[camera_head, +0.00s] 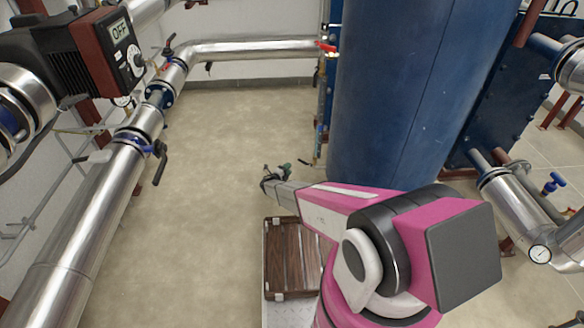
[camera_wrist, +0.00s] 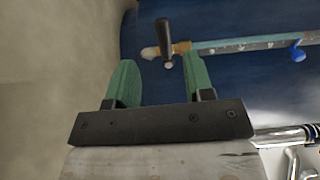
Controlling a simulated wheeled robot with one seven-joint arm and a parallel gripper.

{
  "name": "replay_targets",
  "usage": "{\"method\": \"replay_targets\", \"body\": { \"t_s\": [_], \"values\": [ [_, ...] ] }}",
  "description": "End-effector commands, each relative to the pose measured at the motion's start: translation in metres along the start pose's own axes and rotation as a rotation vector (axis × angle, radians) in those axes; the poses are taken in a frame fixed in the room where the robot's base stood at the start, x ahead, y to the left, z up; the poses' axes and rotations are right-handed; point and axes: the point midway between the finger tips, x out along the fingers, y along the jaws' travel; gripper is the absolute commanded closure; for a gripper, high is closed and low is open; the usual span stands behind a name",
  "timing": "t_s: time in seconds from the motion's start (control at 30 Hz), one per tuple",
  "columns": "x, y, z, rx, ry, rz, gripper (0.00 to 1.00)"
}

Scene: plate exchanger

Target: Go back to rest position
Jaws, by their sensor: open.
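My gripper (camera_head: 284,172) is at the end of my pink and white arm, in the middle of the head view, over the floor and left of the tall blue tank (camera_head: 390,90). In the wrist view my gripper (camera_wrist: 160,85) shows two green fingers standing apart with nothing between them. Beyond the fingertips there is a small valve handle (camera_wrist: 165,38) with a brass fitting, against the blue surface. The gap between the fingers and that handle is hard to judge.
Silver pipes (camera_head: 85,220) with valves run along the left, with a pump (camera_head: 100,45) whose display reads OFF. More pipes and a gauge (camera_head: 540,254) stand at the right. A red-handled valve (camera_head: 327,47) is at the tank's left edge. The floor (camera_head: 200,200) is clear.

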Motion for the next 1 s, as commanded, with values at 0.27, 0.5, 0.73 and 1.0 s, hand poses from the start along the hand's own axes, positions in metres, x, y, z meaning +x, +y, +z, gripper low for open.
{"method": "replay_targets", "body": {
  "t_s": [0.27, 0.5, 0.73, 1.0],
  "values": [
    [-0.005, 0.000, 0.000, 0.000, 0.001, 0.000, 0.52],
    [-0.005, 0.000, 0.000, 0.000, 0.001, 0.000, 0.52],
    [0.000, -0.026, -0.021, 0.122, 0.059, 0.034, 0.52],
    [0.009, -0.128, -0.125, 0.768, 0.407, 0.146, 0.52]
  ]
}}
